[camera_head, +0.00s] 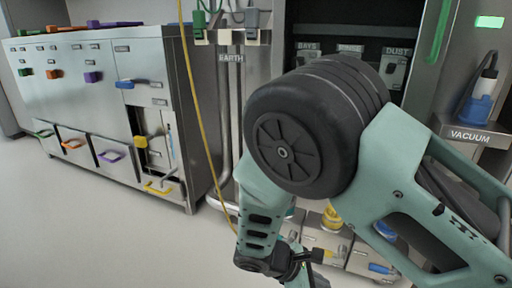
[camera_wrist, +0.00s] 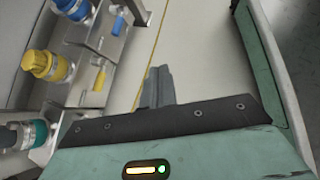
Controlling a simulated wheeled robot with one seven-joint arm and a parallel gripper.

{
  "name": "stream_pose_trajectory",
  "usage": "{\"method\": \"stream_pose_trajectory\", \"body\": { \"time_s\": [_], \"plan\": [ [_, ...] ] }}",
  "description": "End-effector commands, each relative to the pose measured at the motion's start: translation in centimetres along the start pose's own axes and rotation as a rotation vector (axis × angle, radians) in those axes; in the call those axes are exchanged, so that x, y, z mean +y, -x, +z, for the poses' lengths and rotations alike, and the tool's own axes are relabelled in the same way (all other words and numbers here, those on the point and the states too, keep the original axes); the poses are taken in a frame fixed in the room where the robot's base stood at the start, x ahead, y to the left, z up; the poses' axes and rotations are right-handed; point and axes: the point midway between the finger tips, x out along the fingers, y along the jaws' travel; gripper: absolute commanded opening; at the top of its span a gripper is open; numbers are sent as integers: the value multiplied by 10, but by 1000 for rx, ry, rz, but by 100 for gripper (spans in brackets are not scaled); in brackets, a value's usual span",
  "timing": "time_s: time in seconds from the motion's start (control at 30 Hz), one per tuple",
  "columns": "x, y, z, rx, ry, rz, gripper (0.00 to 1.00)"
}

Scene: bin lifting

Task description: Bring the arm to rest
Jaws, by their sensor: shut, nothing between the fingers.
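My arm fills the right half of the head view, teal links with a large dark round joint, bent so that its lower part points down in front of the cabinet. My gripper (camera_wrist: 157,86) shows in the wrist view with its grey fingers together and nothing between them. Beyond the fingertips is pale floor with a thin yellow line. The gripper is apart from the fittings at the left of that view. In the head view I cannot clearly make out the fingers, as the arm's lower end is partly cut off.
A steel drawer cabinet (camera_head: 110,85) with coloured handles stands at the left. A shelf labelled VACUUM (camera_head: 478,134) is at the right. Yellow (camera_wrist: 50,66) and teal (camera_wrist: 30,135) fittings lie close to my gripper's left. A yellow cable (camera_head: 196,110) hangs down near my arm. Floor (camera_head: 90,225) at the left front is clear.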

Motion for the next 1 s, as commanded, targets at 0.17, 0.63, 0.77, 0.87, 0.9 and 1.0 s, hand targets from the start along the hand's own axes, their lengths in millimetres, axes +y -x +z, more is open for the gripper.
{"method": "stream_pose_trajectory", "body": {
  "time_s": [0.17,0.63,0.77,0.87,0.9,1.0],
  "plan": [
    [-21,43,35,159,-118,-116,0],
    [-77,146,126,509,-416,-340,0],
    [-92,169,153,588,-500,-382,0],
    [-104,184,174,645,-568,-409,0],
    [-109,189,181,665,-593,-418,0],
    [-121,200,199,714,-660,-436,0]
  ]
}}
